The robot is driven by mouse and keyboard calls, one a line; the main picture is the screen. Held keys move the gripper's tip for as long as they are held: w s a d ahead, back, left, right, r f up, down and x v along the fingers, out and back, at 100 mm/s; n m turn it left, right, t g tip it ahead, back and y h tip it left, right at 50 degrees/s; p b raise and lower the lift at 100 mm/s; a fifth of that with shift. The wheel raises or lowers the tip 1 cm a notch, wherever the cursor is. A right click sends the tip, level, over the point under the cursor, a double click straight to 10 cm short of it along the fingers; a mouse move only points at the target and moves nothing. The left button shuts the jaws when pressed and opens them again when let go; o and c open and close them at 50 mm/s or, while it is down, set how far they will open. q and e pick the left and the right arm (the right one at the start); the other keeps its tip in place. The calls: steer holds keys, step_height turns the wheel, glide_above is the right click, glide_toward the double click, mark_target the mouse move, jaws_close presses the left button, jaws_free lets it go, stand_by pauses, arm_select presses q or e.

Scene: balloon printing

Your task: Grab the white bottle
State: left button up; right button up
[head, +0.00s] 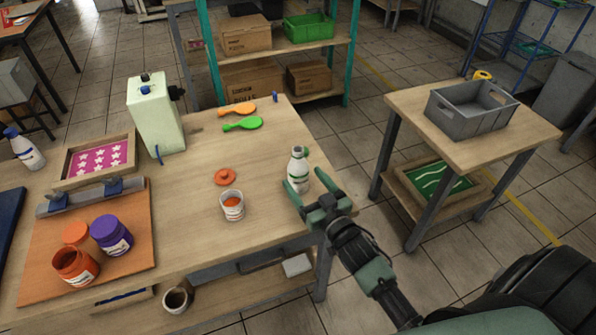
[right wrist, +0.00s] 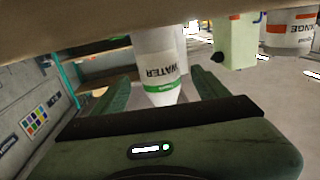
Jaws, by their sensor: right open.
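A white bottle (head: 298,172) with a label stands upright near the right edge of the wooden table. In the right wrist view the white bottle (right wrist: 160,62) appears upside down, with WATER on its label. My right gripper (head: 309,190) is open at the bottle's near side. In the right wrist view its two fingers (right wrist: 165,88) lie on either side of the bottle, with gaps visible. Another white bottle (head: 27,155) with a blue top stands at the far left. My left gripper is not in view.
Orange and green paddle-shaped pieces (head: 242,124) lie behind. Paint jars (head: 112,236) stand on a brown board. A grey crate (head: 471,122) sits on the right-hand table, across a gap.

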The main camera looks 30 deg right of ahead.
mark_target(303, 178)
steer(key=w, duration=0.4)
steer(key=shift+w+a, duration=0.1)
steer(key=shift+r, duration=0.1)
jaws_close()
steer(key=shift+r, duration=0.1)
